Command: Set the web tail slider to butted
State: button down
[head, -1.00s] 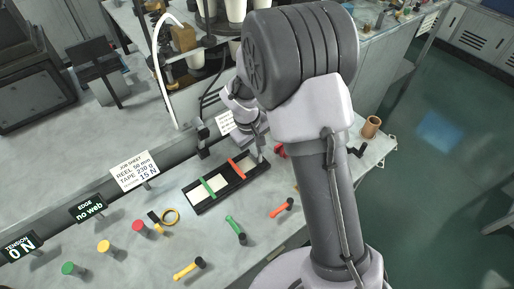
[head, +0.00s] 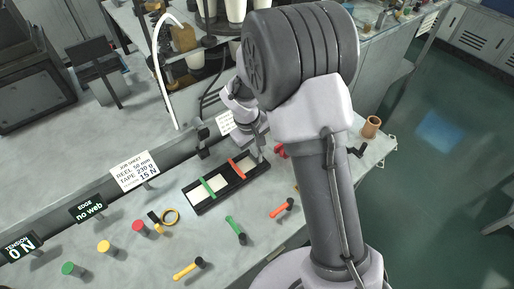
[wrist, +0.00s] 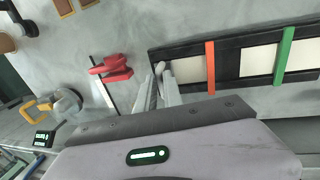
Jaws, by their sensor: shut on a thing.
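A long black tray (head: 198,209) lies on the bench with pale strips in it. A green bar (head: 208,187) and an orange-red bar (head: 236,167) cross it. It also shows at the right of the wrist view (wrist: 225,88). My gripper (head: 262,157) is at the tray's right end. In the wrist view, my gripper's fingers (wrist: 164,84) point at that end and are shut on a small pale knob (wrist: 161,67), which looks like the web tail slider. The fingers hide most of the knob, and I cannot read any position marks.
A red clamp-like piece (wrist: 112,69) lies beside the fingers. A brown cup (head: 371,127) stands right.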

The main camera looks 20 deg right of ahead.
aim_at(245, 169)
jog(key=a, duration=0.1)
jog(key=s+a, duration=0.1)
jog(key=a, duration=0.1)
jog(key=a+b, duration=0.1)
jog(key=shift+s+a, duration=0.25)
jog(key=shift+s, duration=0.15)
jog(key=shift+d, duration=0.1)
jog(key=c, duration=1.7)
grip_release()
jog(key=shift+o, duration=1.1)
jog(key=shift+s+a, duration=0.1)
jog(key=shift+a, duration=0.15)
jog(key=shift+d, duration=0.1)
